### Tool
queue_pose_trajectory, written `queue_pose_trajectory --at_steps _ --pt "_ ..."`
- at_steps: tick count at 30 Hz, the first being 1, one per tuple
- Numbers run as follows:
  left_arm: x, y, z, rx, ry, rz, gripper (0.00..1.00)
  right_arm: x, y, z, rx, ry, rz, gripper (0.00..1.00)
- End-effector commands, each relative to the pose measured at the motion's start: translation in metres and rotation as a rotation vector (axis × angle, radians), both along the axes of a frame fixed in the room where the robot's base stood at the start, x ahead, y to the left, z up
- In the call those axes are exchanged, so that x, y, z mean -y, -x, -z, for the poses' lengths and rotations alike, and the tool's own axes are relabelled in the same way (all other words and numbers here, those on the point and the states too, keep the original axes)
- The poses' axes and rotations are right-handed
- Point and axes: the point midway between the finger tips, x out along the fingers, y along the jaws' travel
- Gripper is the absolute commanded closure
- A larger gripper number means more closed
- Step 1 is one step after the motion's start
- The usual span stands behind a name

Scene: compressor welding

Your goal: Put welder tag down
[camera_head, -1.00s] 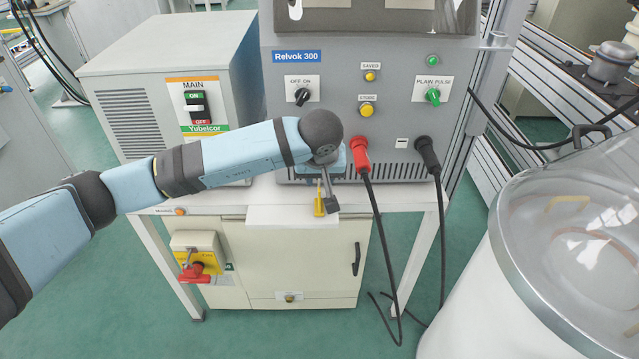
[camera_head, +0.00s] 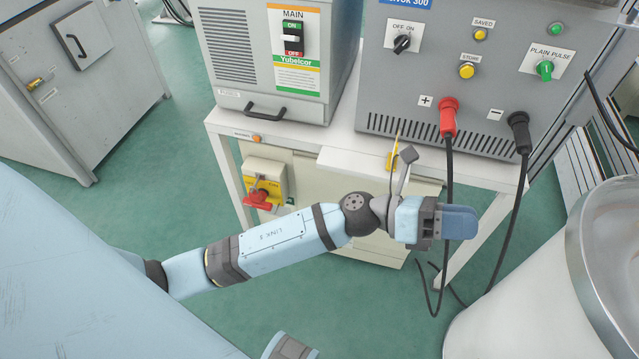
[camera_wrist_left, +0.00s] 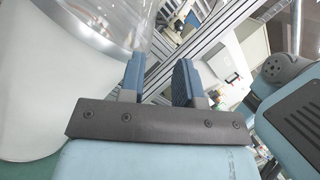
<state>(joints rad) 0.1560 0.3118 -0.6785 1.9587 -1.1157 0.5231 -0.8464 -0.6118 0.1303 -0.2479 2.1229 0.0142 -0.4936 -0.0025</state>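A small yellow tag-like piece (camera_head: 393,154) stands at the front edge of the white welder table (camera_head: 345,143), below the grey welder panel. Part of my left wrist covers its right side, so I cannot tell how it rests. My left gripper (camera_head: 458,222) is in front of the table, pointing right, to the right of and nearer than the yellow piece. In the left wrist view its two blue fingers (camera_wrist_left: 159,80) are apart with nothing between them. My right gripper is not in view.
A red-plugged cable (camera_head: 448,118) and a black-plugged cable (camera_head: 519,130) hang from the panel, close to my left gripper. A white drum with a clear lid (camera_head: 600,250) stands at the right. A red switch (camera_head: 262,195) is below the table. Green floor is free at the left.

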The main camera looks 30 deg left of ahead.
Motion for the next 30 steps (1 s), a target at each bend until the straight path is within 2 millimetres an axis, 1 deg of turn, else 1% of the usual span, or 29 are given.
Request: queue_pose_trajectory --at_steps 1,2,3,4,5,6,8,9,11,12,15,18,21,24,30 --pt "-0.015 -0.002 0.006 -0.208 0.127 -0.064 0.69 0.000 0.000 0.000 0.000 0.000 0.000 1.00" --pt "-0.026 -0.006 0.010 -0.335 0.207 -0.101 0.69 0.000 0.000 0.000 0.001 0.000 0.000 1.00" --pt "-0.042 -0.010 0.020 -0.508 0.314 -0.151 0.69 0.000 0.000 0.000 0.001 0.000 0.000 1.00" --pt "-0.054 -0.012 0.028 -0.637 0.396 -0.186 0.69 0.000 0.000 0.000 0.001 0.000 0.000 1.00" --pt "-0.067 -0.012 0.039 -0.764 0.477 -0.222 0.69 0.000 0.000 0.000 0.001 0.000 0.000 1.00" --pt "-0.084 -0.012 0.057 -0.934 0.587 -0.270 0.69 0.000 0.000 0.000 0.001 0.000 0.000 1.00" --pt "-0.110 -0.006 0.086 -1.182 0.757 -0.341 0.69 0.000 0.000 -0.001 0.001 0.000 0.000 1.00" --pt "-0.127 0.002 0.109 -1.340 0.868 -0.389 0.69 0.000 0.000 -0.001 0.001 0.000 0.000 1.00" --pt "-0.148 0.018 0.141 -1.559 1.032 -0.455 0.69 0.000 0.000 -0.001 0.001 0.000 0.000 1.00" --pt "-0.160 0.032 0.161 -1.688 1.133 -0.496 0.69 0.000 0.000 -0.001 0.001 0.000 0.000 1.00" --pt "-0.181 0.066 0.201 -1.943 1.349 -0.582 0.69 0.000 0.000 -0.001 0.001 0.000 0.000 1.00" --pt "-0.192 0.093 0.225 -2.106 1.498 -0.641 0.69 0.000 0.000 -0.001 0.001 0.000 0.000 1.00" --pt "-0.197 0.107 0.236 -2.182 1.572 -0.670 0.69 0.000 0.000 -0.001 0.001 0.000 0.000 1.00" --pt "-0.198 0.111 0.238 -2.202 1.591 -0.676 0.69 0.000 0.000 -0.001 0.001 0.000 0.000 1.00" --pt "-0.197 0.110 0.238 -2.200 1.588 -0.676 0.69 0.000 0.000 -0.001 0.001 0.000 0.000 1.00"
